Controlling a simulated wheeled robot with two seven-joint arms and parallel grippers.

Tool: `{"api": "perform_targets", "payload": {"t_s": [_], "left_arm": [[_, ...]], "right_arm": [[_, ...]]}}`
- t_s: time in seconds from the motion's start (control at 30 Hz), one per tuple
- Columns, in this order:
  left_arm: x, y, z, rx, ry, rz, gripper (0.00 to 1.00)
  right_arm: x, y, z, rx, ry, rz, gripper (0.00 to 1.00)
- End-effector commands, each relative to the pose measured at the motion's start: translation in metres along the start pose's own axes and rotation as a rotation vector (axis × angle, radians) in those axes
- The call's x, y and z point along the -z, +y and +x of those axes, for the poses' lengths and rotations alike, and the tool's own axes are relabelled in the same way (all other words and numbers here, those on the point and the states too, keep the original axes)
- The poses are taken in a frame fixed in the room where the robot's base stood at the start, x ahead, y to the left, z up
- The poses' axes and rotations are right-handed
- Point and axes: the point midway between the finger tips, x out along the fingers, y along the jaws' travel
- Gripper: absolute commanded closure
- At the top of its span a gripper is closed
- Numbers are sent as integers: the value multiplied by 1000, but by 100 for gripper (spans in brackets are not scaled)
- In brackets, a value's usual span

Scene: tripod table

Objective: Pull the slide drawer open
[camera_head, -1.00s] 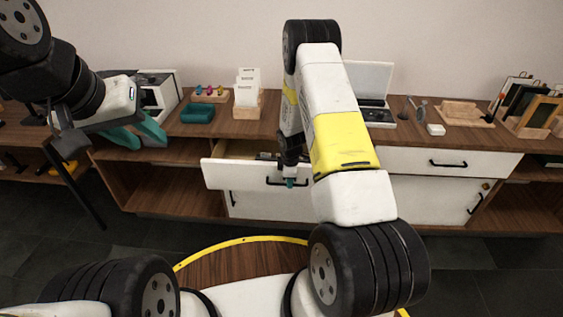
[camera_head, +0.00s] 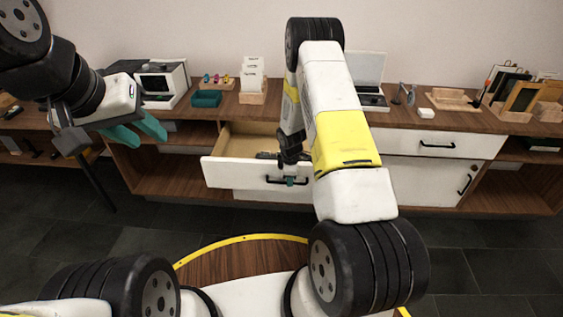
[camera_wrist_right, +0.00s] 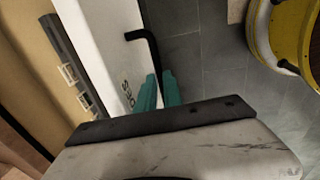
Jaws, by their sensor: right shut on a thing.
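The slide drawer (camera_head: 222,173) has a white front and stands partly open in the cabinet, its light wooden inside showing. Its black bar handle (camera_head: 274,180) is on the front. My right gripper (camera_head: 290,181) is at the handle's right part and is shut on it. In the right wrist view the teal fingertips (camera_wrist_right: 159,92) are beside the white drawer front (camera_wrist_right: 104,45), with the black handle (camera_wrist_right: 150,45) running between them; the exact contact is partly hidden. My left gripper (camera_head: 139,132) has teal fingers spread apart, empty, at the left, in front of the cabinet.
On the wooden cabinet top (camera_head: 400,117) stand a teal box (camera_head: 207,98), a card holder (camera_head: 252,92), a laptop (camera_head: 370,98) and wooden racks. A second white drawer (camera_head: 437,144) at the right is shut. Dark tiled floor (camera_head: 150,225) lies free in front.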

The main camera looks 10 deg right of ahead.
Motion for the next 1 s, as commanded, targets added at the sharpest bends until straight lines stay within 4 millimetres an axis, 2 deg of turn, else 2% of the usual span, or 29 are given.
{"api": "perform_targets", "payload": {"t_s": [0.17, 0.2, 0.3, 0.67, 1.0], "left_arm": [[0, 0, 0, 0, 0, 0, 64], [0, 0, 0, 0, 0, 0, 64], [0, 0, 0, 0, 0, 0, 64], [0, 0, 0, 0, 0, 0, 64], [0, 0, 0, 0, 0, 0, 64]], "right_arm": [[1, 1, -1, -3, 2, 0, 100], [1, 1, -1, -3, 2, 0, 83], [1, 1, -1, -3, 1, 0, 67], [0, 1, -5, -2, 1, 0, 67], [1, 2, -59, -4, 2, 0, 67]]}}
